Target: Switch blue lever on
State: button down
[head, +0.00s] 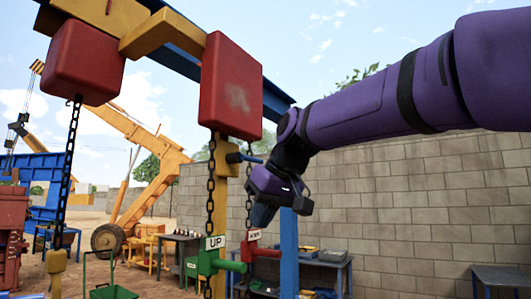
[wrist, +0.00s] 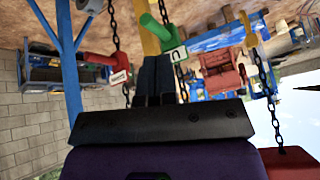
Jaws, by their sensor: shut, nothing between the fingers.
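The blue lever (head: 247,158) is a short blue bar sticking out to the right from a dark mount on the yellow post (head: 226,185), just below the right red block. My gripper (head: 262,217) hangs from my purple arm, below and slightly right of the lever, with its fingers pointing down. Its dark fingers (wrist: 156,64) are together and empty in the wrist view. The gripper appears apart from the lever, though the depth between them is hard to judge. I cannot make out the blue lever in the wrist view.
A green handle (head: 228,265) with an UP sign and a red handle (head: 262,252) with a second sign are below my gripper. Chains hang from red blocks (head: 231,85). A blue post (head: 289,250) stands close on the right. A block wall (head: 420,200) is behind.

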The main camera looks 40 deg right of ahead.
jog(key=w+d+r+n+t, duration=0.1)
jog(key=w+d+r, duration=0.2)
jog(key=d+r, duration=0.3)
jog(key=w+d+r+n+t+y, duration=0.1)
jog(key=w+d+r, duration=0.2)
jog(key=r, duration=0.9)
jog(key=w+d+r+n+t+y, duration=0.1)
jog(key=w+d+r+n+t, duration=0.1)
jog(key=d+r, duration=0.7)
jog(key=shift+w, duration=0.7)
jog(key=s+f+x, duration=0.1)
jog(key=f+x, duration=0.1)
jog(key=x, duration=1.1)
jog(key=shift+s, duration=0.3)
